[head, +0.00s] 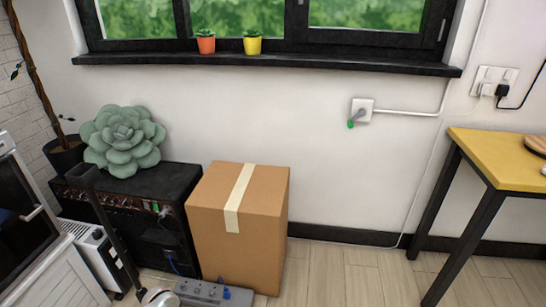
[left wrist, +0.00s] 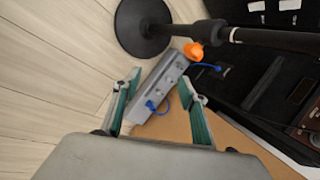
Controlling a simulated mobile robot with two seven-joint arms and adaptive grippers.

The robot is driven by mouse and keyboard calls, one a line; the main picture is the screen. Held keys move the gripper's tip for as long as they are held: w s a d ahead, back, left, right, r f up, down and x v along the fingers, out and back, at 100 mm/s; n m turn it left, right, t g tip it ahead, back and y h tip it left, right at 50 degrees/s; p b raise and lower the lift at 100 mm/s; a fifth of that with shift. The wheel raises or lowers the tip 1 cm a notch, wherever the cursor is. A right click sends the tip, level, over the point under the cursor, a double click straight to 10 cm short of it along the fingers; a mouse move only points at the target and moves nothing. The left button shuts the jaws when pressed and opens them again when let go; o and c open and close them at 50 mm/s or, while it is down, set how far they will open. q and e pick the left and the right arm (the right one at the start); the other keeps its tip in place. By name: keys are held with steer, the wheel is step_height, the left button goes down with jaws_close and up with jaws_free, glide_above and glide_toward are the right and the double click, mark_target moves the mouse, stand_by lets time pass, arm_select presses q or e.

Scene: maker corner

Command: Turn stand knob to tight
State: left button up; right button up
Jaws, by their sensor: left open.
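The stand's black pole (head: 112,230) leans across the lower left of the head view, in front of the amplifier. In the left wrist view the pole (left wrist: 270,38) runs from the right edge to a round black base (left wrist: 143,28). The orange stand knob (left wrist: 193,52) sits on the pole's side, beside a thicker collar (left wrist: 215,32). My left gripper (left wrist: 161,77) is open and empty, its fingers apart with green inner faces. The knob lies just beyond the right fingertip, not between the fingers. I cannot see the knob in the head view. My right gripper is not in view.
A grey power strip (head: 205,293) with blue plugs lies by the cardboard box (head: 260,210). The power strip (left wrist: 160,85) also shows beyond my fingers. The amplifier (head: 125,200) stands behind the pole, with a white heater (head: 95,262) at left. Wooden floor is clear at right.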

arm_select(q)
steer(key=s+d+r+n+t+h+p, duration=0.2)
steer(key=s+d+r+p, duration=0.2)
steer(key=s+d+r, duration=0.3)
steer(key=s+d+r+n+t+h+p, duration=0.2)
steer(key=s+d+r, duration=0.5)
steer(key=s+r, duration=0.4)
steer(key=s+d+r+n+t+h+p, duration=0.2)
steer(key=s+d+r+n+p, duration=0.2)
steer(key=s+r, duration=0.5)
steer(key=s+d+p, duration=0.2)
steer(key=s+d, duration=0.1)
steer(key=shift+s+r+p, duration=0.2)
steer(key=shift+r+p, duration=0.15)
steer(key=shift+p, duration=0.05)
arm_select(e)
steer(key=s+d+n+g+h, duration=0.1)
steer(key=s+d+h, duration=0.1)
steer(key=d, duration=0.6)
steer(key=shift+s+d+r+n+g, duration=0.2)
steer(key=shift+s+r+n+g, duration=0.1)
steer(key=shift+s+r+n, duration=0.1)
